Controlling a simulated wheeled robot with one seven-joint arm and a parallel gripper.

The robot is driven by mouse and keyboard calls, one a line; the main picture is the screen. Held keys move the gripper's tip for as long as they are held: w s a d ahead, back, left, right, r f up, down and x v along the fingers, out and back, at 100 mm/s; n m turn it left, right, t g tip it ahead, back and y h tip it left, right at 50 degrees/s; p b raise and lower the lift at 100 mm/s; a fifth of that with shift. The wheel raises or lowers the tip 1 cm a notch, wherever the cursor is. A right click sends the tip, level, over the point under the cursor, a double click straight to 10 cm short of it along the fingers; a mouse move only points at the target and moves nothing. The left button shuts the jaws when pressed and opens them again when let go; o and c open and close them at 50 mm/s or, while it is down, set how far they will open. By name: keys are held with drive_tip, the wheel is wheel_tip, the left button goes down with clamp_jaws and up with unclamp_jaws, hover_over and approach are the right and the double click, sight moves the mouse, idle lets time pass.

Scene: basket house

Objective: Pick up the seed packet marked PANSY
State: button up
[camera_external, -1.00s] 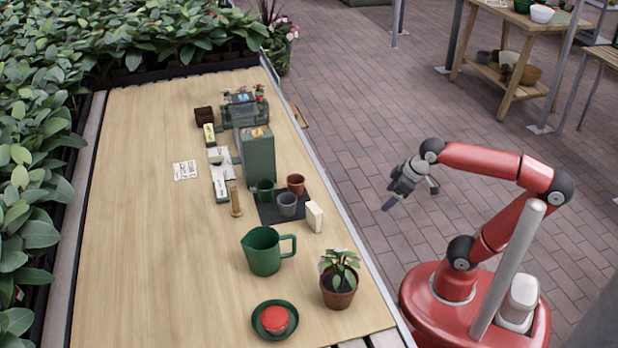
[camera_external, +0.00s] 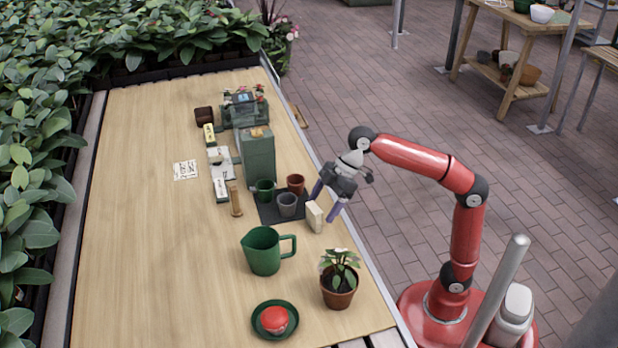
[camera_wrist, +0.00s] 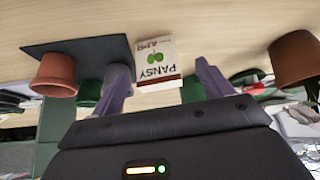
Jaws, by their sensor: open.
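The PANSY seed packet (camera_external: 314,217) stands upright on the wooden table near its right edge, beside the dark mat. In the wrist view the packet (camera_wrist: 157,66) is cream with green leaves and the word PANSY, and appears upside down between my fingers. My gripper (camera_external: 323,207) is open just above and to the right of the packet. In the wrist view my two fingers (camera_wrist: 160,80) are spread apart with nothing held. I cannot tell whether a finger touches the packet.
A green jug (camera_external: 264,252) and a potted plant (camera_external: 338,284) stand nearer. The table's left part is clear.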

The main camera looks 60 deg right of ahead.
sight(318, 208)
drive_tip(key=x, duration=0.3)
drive_tip(key=b+x, duration=0.1)
drive_tip(key=x, duration=0.1)
drive_tip(key=shift+w+r, duration=0.15)
drive_tip(key=shift+w, duration=0.1)
drive_tip(key=c, duration=1)
drive_tip(key=shift+r, duration=0.1)
drive_tip(key=shift+c, duration=0.2)
